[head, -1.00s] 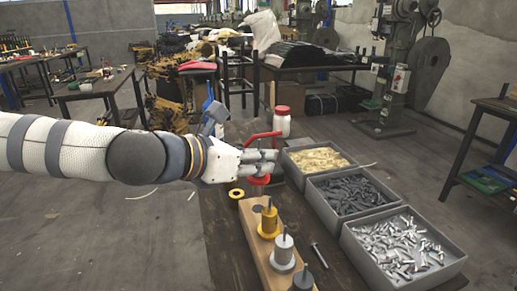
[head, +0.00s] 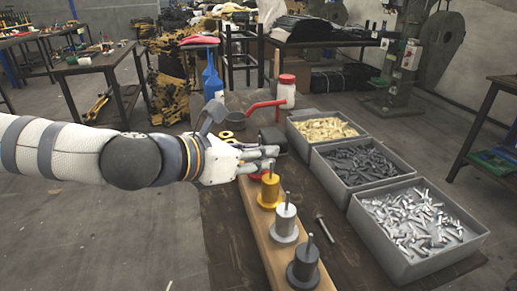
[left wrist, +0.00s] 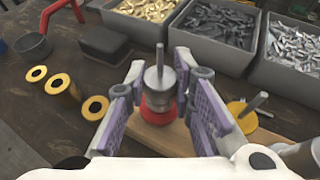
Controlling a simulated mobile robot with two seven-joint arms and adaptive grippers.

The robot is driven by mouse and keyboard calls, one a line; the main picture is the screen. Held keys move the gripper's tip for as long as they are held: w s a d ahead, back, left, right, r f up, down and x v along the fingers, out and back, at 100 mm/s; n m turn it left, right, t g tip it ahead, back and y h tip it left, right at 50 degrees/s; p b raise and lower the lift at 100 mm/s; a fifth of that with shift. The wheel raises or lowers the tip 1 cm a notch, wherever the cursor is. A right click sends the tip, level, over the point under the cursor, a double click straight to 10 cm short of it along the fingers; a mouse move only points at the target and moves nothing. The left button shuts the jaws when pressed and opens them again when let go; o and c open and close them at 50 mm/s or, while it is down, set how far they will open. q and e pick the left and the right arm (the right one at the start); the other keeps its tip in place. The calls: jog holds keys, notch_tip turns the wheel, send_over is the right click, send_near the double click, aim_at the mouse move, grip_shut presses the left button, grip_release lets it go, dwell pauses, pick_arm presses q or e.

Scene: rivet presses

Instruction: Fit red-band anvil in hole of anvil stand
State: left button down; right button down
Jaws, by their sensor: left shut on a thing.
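The red-band anvil (left wrist: 160,84) is a grey metal cylinder with a pin on top and a red band low down. My left gripper (head: 272,160) is shut on it, with the jaws on either side of it in the left wrist view. The anvil is upright over the far end of the wooden anvil stand (head: 258,225); only a bit of red (head: 270,178) shows below the fingers in the head view. The hole is hidden, and I cannot tell whether the anvil sits in it. My right gripper is not in view.
Yellow (head: 269,191), silver (head: 285,222) and dark (head: 303,265) anvils stand along the stand. A loose rivet (head: 326,229) lies right of it. Grey bins (head: 357,216) line the right side.

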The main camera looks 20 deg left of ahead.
pick_arm(q)
jog(key=c, duration=1.3)
grip_release()
notch_tip(320, 180, up, 10)
jog(key=shift+r, duration=0.1)
